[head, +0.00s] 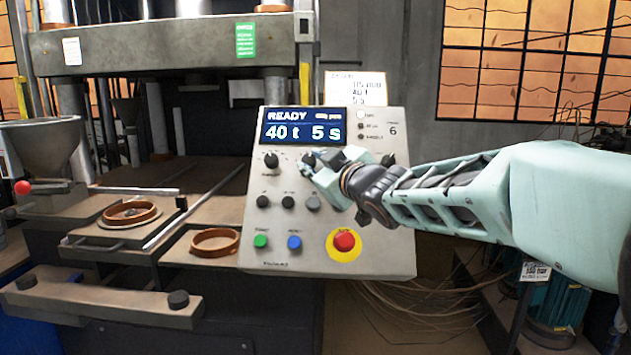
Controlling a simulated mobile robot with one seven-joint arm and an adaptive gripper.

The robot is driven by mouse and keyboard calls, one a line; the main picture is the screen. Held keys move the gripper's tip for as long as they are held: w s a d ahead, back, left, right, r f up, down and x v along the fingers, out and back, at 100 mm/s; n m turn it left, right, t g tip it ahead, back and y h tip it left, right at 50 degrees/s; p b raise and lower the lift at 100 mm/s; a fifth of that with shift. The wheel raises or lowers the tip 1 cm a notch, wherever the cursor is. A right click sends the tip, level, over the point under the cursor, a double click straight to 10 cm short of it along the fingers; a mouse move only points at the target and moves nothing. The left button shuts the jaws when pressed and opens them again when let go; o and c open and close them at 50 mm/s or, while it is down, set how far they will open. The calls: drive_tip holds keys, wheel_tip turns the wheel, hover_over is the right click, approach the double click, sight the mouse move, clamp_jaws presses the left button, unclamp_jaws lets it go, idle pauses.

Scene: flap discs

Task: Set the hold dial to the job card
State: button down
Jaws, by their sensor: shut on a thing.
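The control panel (262,225) is a tilted grey box with a blue display (303,127) reading "READY", "40 t" and "5 s". The job card (357,88) stands behind its top edge; its small print is blurred, but the lower lines look like "40 t" and "5 s". My gripper (316,166) reaches in from the right and is shut on the dark hold dial (308,158), the middle one of the upper row. The fingers hide most of this dial and its label. Another dial (271,160) is to its left, and one (388,159) is to its right.
Lower on the panel are small dark knobs, a green button (261,240), a blue button (295,242) and a red emergency stop (344,240) below my wrist. A press with orange rings (215,241) stands left. Small indicator lamps sit near the panel's top right.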

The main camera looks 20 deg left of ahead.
drive_tip(key=shift+m+t+b, duration=0.4)
drive_tip(key=shift+m+b, duration=0.1)
drive_tip(key=shift+b, duration=0.55)
drive_tip(key=c, duration=1.7)
unclamp_jaws()
drive_tip(key=shift+o, duration=0.2)
drive_tip(key=n+p, duration=0.1)
drive_tip(key=p, duration=0.2)
drive_tip(key=shift+r+g, duration=0.3)
drive_tip(key=shift+g, duration=0.1)
drive_tip(key=n+g+p, duration=0.1)
drive_tip(key=n+p, duration=0.1)
drive_tip(key=p, duration=0.3)
drive_tip(key=n+g+p, duration=0.1)
drive_tip(key=p, duration=0.4)
drive_tip(key=n+g+y+p, duration=0.1)
drive_tip(key=n+g+p, duration=0.1)
drive_tip(key=p, duration=0.3)
drive_tip(key=shift+w+d+r+n, duration=0.2)
drive_tip(key=shift+w+r+n, duration=0.05)
drive_tip(key=shift+w+n, duration=0.05)
